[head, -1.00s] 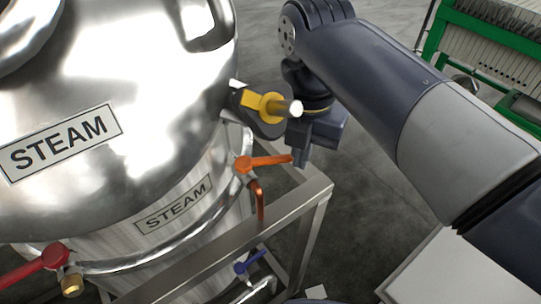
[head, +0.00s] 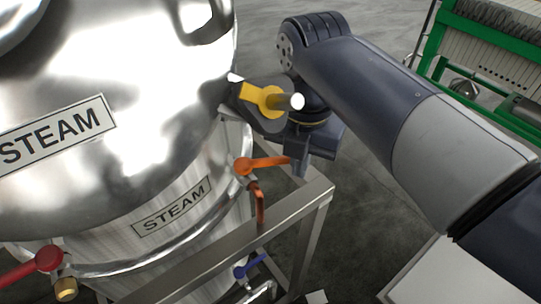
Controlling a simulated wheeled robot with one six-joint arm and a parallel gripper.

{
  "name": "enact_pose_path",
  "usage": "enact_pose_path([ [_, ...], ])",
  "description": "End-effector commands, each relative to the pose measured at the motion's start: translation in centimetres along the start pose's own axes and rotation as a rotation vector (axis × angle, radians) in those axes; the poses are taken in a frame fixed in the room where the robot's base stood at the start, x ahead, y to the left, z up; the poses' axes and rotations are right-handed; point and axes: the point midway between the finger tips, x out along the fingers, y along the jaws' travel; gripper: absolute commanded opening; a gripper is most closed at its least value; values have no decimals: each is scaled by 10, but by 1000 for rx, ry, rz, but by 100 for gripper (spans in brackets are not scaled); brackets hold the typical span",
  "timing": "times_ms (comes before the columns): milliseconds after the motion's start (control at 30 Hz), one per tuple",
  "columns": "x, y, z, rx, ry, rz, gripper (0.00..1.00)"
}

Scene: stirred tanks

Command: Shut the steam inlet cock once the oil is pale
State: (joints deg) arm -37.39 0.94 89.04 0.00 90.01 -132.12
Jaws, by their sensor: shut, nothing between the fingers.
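A polished steel tank (head: 110,130) bears two STEAM plates, a large one (head: 55,137) and a smaller one (head: 172,207) lower down. An orange lever cock (head: 264,163) sits on the tank's right side above a copper pipe (head: 260,208), its lever pointing right, nearly level. A red lever cock (head: 38,261) with a brass fitting is at lower left. Which one is the steam inlet cock I cannot tell for sure. My gripper (head: 300,171) is shut and empty, its fingers pointing down at the orange lever's free end; contact is unclear. The oil is not visible.
A yellow-handled fitting (head: 264,99) projects from the tank just above the orange lever, close to my wrist. A steel frame rail (head: 225,246) runs below. A blue lever cock (head: 249,266) is lower down. A green-framed machine (head: 480,65) stands at upper right.

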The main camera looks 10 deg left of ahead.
Motion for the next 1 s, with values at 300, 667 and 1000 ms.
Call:
enact_pose_path([
  [300,-1,7,4,0,0,0,0],
  [667,-1,16,8,-2,2,2,0],
  [1000,-1,24,12,-2,1,3,0],
])
